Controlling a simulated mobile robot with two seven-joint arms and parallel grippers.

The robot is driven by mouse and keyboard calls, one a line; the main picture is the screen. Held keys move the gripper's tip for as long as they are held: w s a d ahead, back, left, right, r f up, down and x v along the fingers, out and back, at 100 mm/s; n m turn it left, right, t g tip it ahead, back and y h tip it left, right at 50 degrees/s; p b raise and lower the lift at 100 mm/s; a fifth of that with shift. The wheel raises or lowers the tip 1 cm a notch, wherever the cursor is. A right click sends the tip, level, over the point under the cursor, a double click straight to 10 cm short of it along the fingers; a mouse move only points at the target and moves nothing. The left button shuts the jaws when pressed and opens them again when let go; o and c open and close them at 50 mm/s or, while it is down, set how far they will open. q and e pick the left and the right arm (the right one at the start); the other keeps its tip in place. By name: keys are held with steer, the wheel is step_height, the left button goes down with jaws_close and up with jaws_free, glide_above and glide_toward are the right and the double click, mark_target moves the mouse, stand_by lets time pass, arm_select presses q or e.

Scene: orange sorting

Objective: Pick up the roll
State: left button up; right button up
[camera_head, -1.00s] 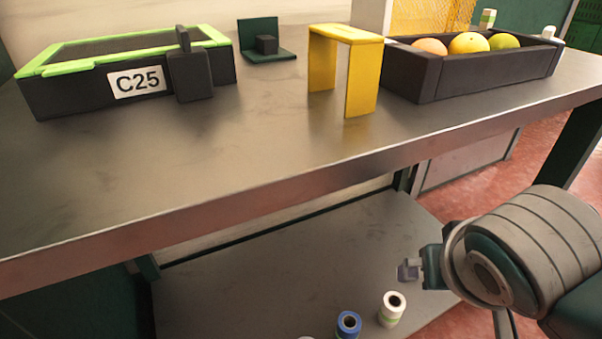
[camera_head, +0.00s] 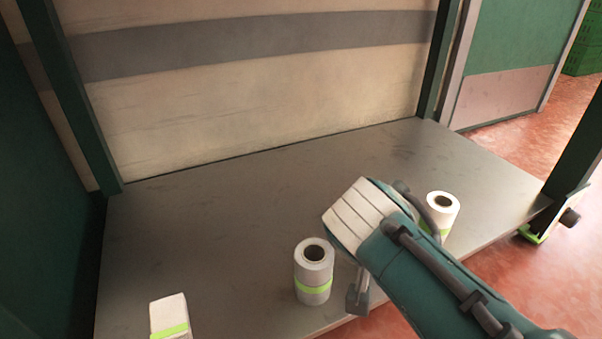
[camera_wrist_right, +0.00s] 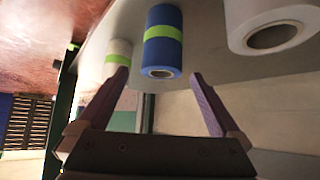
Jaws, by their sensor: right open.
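In the right wrist view, a blue roll with a green band (camera_wrist_right: 163,38) lies ahead of my right gripper (camera_wrist_right: 160,75), roughly in line with the gap between its fingers. The fingers are spread and empty; contact with the roll cannot be made out. In the head view my right arm covers the blue roll and most of the gripper. A pale roll with a green band (camera_head: 313,275) stands on the shelf left of the arm. A white roll (camera_head: 442,211) stands partly behind the arm. My left gripper is not in view.
The rolls are on a grey lower shelf (camera_head: 230,220). A white object with a green band (camera_head: 170,316) is at its front left. In the wrist view, a large pale roll (camera_wrist_right: 270,25) and a white roll (camera_wrist_right: 118,52) flank the blue one. The shelf's back is clear.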

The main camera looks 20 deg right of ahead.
steer(key=b+x, duration=0.3)
steer(key=x, duration=0.2)
steer(key=shift+b, duration=0.3)
steer(key=f+b, duration=0.1)
steer(key=w+d+f+b, duration=0.1)
steer(key=b, duration=0.1)
steer(key=f+b, duration=0.1)
steer(key=shift+w+d+f+b, duration=0.2)
steer(key=shift+w+f+b, duration=0.15)
steer(key=shift+w+b, duration=0.05)
steer(key=shift+w+d+f, duration=0.1)
steer(key=shift+w+d, duration=0.15)
steer(key=shift+d, duration=0.05)
steer(key=shift+c, duration=0.2)
steer(key=shift+c, duration=0.9)
steer(key=c, duration=1.2)
steer(key=shift+o, duration=0.2)
